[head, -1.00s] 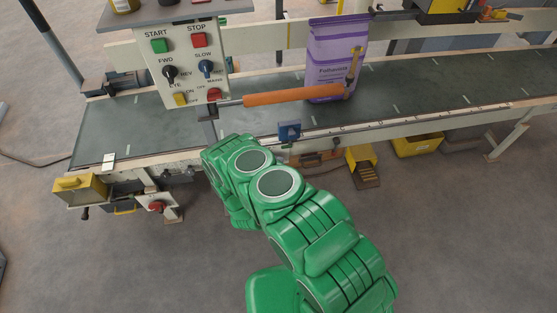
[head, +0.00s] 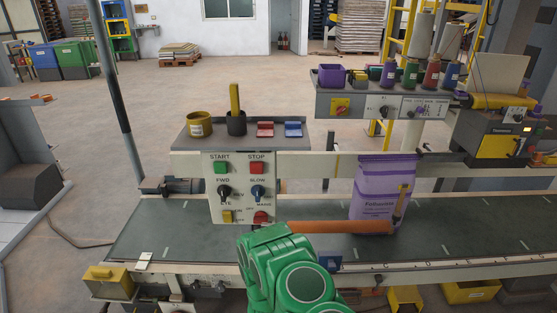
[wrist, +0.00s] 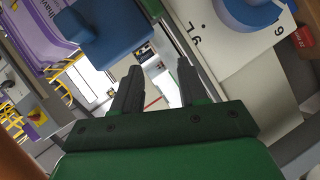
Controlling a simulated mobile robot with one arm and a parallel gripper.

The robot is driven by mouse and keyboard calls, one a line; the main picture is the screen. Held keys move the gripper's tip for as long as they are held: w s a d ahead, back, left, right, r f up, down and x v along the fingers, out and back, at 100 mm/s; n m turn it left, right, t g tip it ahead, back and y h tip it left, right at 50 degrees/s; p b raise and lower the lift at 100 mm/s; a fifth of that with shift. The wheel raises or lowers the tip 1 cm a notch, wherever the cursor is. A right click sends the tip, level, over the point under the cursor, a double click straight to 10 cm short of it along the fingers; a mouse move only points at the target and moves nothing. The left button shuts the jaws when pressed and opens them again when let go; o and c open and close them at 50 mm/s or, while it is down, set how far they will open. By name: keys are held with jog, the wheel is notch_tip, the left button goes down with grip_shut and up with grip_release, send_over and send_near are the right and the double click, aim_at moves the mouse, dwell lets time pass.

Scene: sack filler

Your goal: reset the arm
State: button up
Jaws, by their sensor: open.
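My green arm (head: 285,275) rises from the bottom of the head view, in front of the conveyor's near edge and below the control panel (head: 239,188). My gripper is hidden in the head view. In the wrist view my gripper (wrist: 158,88) is open, its two dark fingers apart with nothing between them. A blue block (wrist: 112,35) is close beyond the left finger. The pale panel with a blue knob (wrist: 245,12) is to the right of the fingers.
A purple sack (head: 377,185) stands upright on the conveyor belt (head: 185,232). An orange bar (head: 340,227) crosses in front of it, close to my arm. Yellow bins (head: 470,291) sit below the belt at right. The floor behind the line is mostly open.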

jog(key=s+a+r+m+g+y, duration=0.1)
jog(key=a+r+m+g+y, duration=0.25)
jog(key=r, duration=0.75)
jog(key=s+a+r+m+g+y, duration=0.1)
jog(key=a+r+m+g+y, duration=0.3)
jog(key=r, duration=0.8)
jog(key=s+d+r+n+g, duration=0.1)
jog(key=s+r+g, duration=0.1)
jog(key=s+r, duration=1.2)
jog(key=s+d+r+g, duration=0.1)
jog(key=s+d+r, duration=0.2)
jog(key=s, duration=0.7)
jog(key=s+d+r+m+g+h, duration=0.1)
jog(key=s+d+r+g, duration=0.1)
jog(key=s+d+r, duration=0.2)
jog(key=s+d+r+m+g, duration=0.1)
jog(key=s+d+r, duration=0.3)
jog(key=s, duration=1.3)
notch_tip(320, 180, up, 4)
jog(key=shift+s+g, duration=0.15)
jog(key=shift+g, duration=0.5)
jog(key=shift+m+h, duration=0.25)
